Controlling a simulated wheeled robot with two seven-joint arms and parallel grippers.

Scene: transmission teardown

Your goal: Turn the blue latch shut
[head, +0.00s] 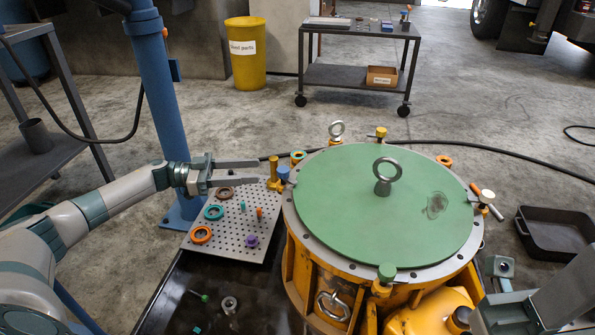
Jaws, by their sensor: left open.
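The blue latch (283,174) shows as a blue knob at the left edge of the round green lid (370,215). I cannot tell which way its bar points. A yellow post (273,172) stands just left of it. My left gripper (258,171) reaches in from the left, its two grey fingers spread apart with nothing between them. Its tips are close to the yellow post, left of the blue knob; I cannot tell whether they touch. My right arm (562,298) shows at the bottom right; its finger state is unclear.
Yellow (380,132), white (487,196) and green (386,272) latches sit around the lid, which has a central eyebolt (383,178). A perforated board (225,245) with coloured rings lies below my left gripper. A black tray (555,235) is at right. A blue column (160,110) stands at left.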

